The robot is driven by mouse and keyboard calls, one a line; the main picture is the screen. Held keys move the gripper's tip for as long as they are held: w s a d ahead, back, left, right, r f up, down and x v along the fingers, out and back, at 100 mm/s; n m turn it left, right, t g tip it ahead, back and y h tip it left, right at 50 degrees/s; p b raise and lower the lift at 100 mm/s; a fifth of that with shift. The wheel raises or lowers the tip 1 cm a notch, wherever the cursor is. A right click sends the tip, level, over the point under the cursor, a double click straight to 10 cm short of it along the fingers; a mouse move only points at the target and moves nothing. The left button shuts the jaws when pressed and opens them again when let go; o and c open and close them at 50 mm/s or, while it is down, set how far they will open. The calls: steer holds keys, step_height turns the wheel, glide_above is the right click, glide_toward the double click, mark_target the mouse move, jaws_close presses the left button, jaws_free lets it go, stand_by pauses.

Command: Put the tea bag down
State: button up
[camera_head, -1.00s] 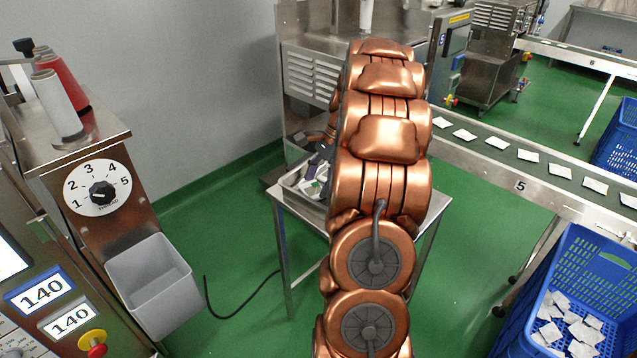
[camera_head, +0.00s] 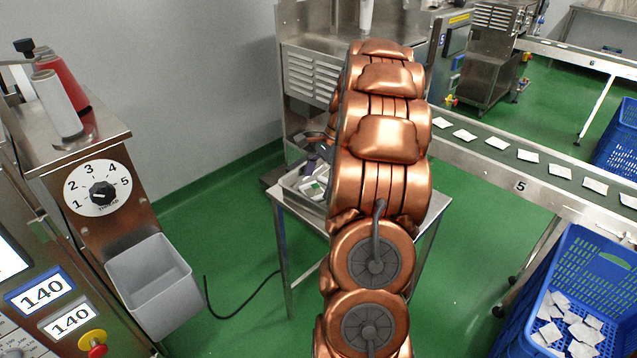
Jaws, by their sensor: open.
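My arm's copper links fill the middle of the view and cover most of my gripper (camera_head: 318,150). Only a small dark part of it shows at the arm's left edge, above a shallow metal tray (camera_head: 291,187). It is open. The tray sits on a small steel table (camera_head: 279,194) and holds a purple item (camera_head: 312,164) and small white and green pieces (camera_head: 314,189). I cannot tell which of these, if any, is the tea bag, and the tray's right part is hidden behind my arm.
A conveyor (camera_head: 507,160) carrying several white tea bags runs along the right. A blue crate (camera_head: 575,262) with several white bags stands at the lower right. A machine with a dial (camera_head: 98,188) and grey bin (camera_head: 150,275) stands at the left.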

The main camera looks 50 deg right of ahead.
steer(key=p+v, duration=0.1)
steer(key=v, duration=1.1)
steer(key=s+a+n+g+h, duration=0.2)
steer(key=a+n, duration=0.8)
steer(key=a, duration=1.5)
steer(key=s+a+f+n+g+h, duration=0.1)
steer(key=s+a+f+n, duration=0.2)
steer(key=s, duration=0.6)
steer(key=s+a+f+n+g+h, duration=0.1)
steer(key=s+a+f+n, duration=0.3)
steer(key=s+a+n, duration=0.4)
steer(key=shift+s+a+f+n, duration=0.15)
steer(key=shift+s+a+n, duration=0.15)
steer(key=shift+s+a, duration=0.75)
steer(key=shift+s+d, duration=0.1)
steer(key=shift+d, duration=0.1)
steer(key=s+p+v, duration=0.2)
steer(key=p+v, duration=0.8)
steer(key=s+r+p+v, duration=0.1)
steer(key=s+p+v, duration=0.1)
steer(key=p+v, duration=0.9)
steer(key=shift+s+a+r+t, duration=0.25)
steer(key=shift+s+t, duration=0.15)
steer(key=shift+s, duration=0.4)
